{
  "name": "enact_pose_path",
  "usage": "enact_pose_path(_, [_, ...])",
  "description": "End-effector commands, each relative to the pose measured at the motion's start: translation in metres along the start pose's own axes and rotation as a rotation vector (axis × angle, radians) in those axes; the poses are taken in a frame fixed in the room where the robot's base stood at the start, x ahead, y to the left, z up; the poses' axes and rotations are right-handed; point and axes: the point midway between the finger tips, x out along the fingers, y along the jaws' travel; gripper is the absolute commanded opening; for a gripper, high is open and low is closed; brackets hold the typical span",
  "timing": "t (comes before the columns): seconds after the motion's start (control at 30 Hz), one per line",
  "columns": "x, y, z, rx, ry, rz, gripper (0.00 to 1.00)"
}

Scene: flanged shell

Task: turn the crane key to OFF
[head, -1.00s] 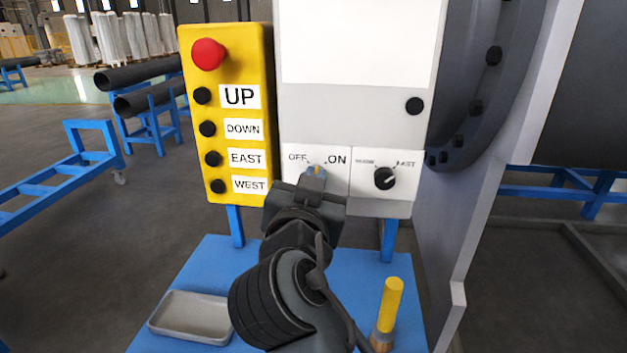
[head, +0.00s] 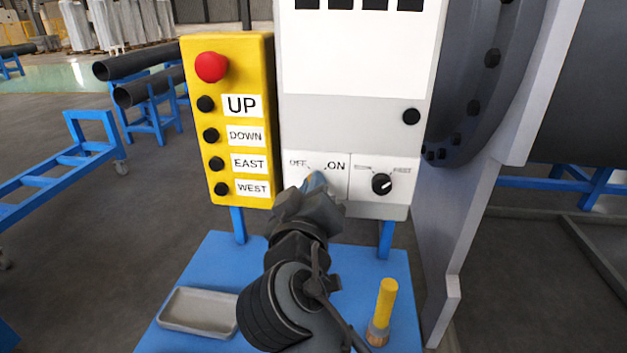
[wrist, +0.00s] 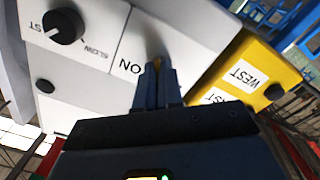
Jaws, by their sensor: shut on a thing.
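The white switch panel under the grey cabinet carries the OFF label (head: 298,162) and the ON label (head: 336,166). My gripper (head: 315,183) is at the switch below and between these labels, shut on the crane key. The key is almost wholly hidden by the fingers; a small yellowish bit of it (wrist: 158,62) shows in the wrist view. There the two fingers (wrist: 152,82) are close together against the panel beside the ON label. The key's exact angle cannot be read.
A FAST/SLOW knob (head: 381,184) sits just right of the switch. The yellow pendant (head: 262,75) with a red button (head: 211,67) hangs left. Below, a blue table (head: 225,255) holds a grey tray (head: 198,312) and a yellow-handled brush (head: 387,300).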

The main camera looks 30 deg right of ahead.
Motion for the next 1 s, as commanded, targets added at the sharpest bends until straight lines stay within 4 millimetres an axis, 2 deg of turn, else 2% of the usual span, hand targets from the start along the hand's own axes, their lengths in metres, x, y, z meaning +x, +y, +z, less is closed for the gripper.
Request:
enact_pose_path(0.3, [0.0014,0.0018,-0.0025,-0.099,0.004,0.003,0.0])
enact_pose_path(0.8, [0.0015,0.0015,-0.0024,-0.114,0.005,0.003,0.0])
enact_pose_path(0.83, [0.0015,0.0015,-0.0025,-0.114,0.006,0.003,0.09])
enact_pose_path(1.0, [0.0011,0.0011,-0.0018,-0.114,0.004,0.002,0.26])
